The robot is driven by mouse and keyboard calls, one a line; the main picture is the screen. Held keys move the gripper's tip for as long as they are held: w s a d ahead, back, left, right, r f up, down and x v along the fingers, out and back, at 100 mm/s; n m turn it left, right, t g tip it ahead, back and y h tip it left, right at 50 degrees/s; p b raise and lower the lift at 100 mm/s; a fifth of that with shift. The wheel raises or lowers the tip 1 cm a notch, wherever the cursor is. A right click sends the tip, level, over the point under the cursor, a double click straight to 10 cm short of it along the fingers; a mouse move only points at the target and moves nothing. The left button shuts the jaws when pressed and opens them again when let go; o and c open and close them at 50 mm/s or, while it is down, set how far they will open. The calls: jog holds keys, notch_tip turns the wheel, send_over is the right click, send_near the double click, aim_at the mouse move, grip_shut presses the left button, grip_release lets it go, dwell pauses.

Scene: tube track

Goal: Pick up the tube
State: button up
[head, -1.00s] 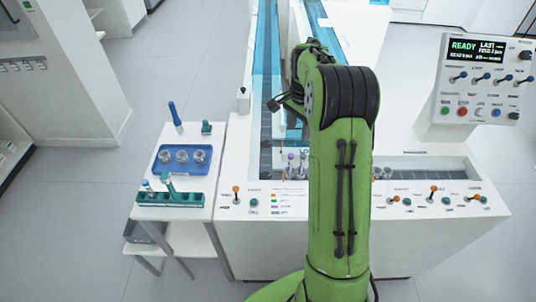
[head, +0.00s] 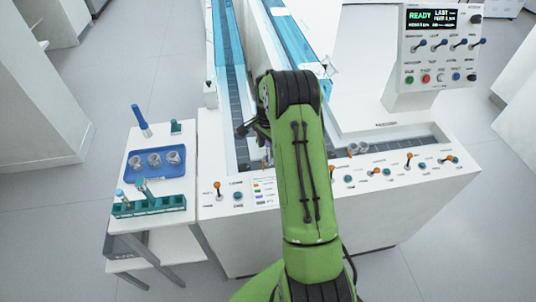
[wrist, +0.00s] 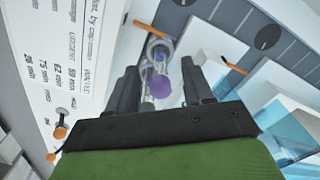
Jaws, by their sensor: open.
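A tube with a purple cap (wrist: 159,86) stands in a clear round holder (wrist: 158,48) in the wrist view. My gripper (wrist: 161,74) is open, with one dark finger on each side of the purple cap. There is a gap between the cap and the fingers, and I cannot tell how far the fingers are above or beside the tube. In the head view my green arm covers most of the gripper and the tube.
A side table at left holds a blue tray (head: 154,163) with several round holders, a green rack (head: 150,206) and a standing blue-capped tube (head: 141,121). Orange-tipped switches (head: 218,190) line the machine's front edge. A control panel (head: 440,48) stands at right.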

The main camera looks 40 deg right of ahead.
notch_tip(320, 180, down, 2)
jog(key=shift+f, duration=0.25)
jog(key=shift+r, duration=0.1)
jog(key=shift+c, duration=0.4)
jog(key=c, duration=0.8)
notch_tip(320, 180, up, 10)
jog(key=shift+r+p, duration=0.1)
jog(key=shift+p, duration=0.95)
